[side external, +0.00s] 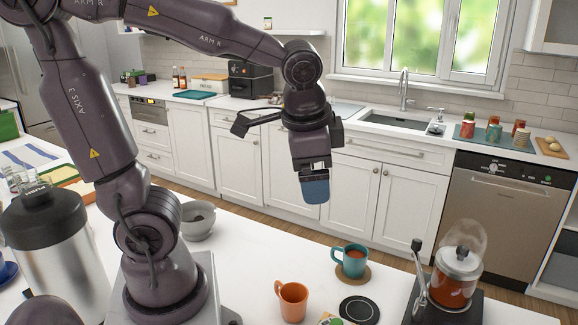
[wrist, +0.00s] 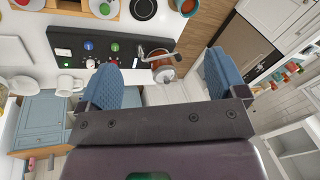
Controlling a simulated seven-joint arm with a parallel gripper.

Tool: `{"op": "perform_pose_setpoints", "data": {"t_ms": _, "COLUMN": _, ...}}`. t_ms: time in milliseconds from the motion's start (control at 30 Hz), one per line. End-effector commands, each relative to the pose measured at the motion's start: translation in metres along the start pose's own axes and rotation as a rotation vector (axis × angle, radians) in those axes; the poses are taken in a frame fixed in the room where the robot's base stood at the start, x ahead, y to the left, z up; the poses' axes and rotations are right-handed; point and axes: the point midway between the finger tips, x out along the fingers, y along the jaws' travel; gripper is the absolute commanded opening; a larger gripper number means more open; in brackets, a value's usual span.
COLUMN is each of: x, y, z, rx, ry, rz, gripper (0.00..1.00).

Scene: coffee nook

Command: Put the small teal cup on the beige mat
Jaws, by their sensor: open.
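A teal cup (side external: 350,264) with a handle stands upright on the near white counter in the side view, with something brown inside. It appears to rest on a round tan-beige mat (side external: 366,278), whose edge shows around its base. My gripper (side external: 316,190) hangs well above and behind the cup, apart from it, with blue finger pads. In the wrist view my gripper (wrist: 170,82) is open with a wide gap and nothing held between the fingers.
An orange mug (side external: 292,301) and a round black mat (side external: 359,310) are near the cup. A grinder with a clear dome (side external: 458,265) stands to the right. A grey bowl (side external: 198,220) and a steel canister (side external: 60,250) are left. More small cups stand on the far counter.

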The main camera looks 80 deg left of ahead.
Motion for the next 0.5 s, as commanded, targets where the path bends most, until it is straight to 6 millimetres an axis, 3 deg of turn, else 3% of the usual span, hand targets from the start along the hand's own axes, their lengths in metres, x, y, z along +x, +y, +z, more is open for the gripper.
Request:
{"op": "perform_pose_setpoints", "data": {"t_ms": 33, "x": -0.011, "y": 0.006, "z": 0.009, "rx": -0.069, "ry": 0.071, "rz": 0.026, "gripper": 0.9}}
{"op": "perform_pose_setpoints", "data": {"t_ms": 200, "x": -0.032, "y": 0.026, "z": 0.027, "rx": -0.243, "ry": 0.235, "rz": 0.115, "gripper": 0.9}}
{"op": "perform_pose_setpoints", "data": {"t_ms": 500, "x": -0.039, "y": 0.036, "z": 0.034, "rx": -0.326, "ry": 0.311, "rz": 0.164, "gripper": 0.9}}
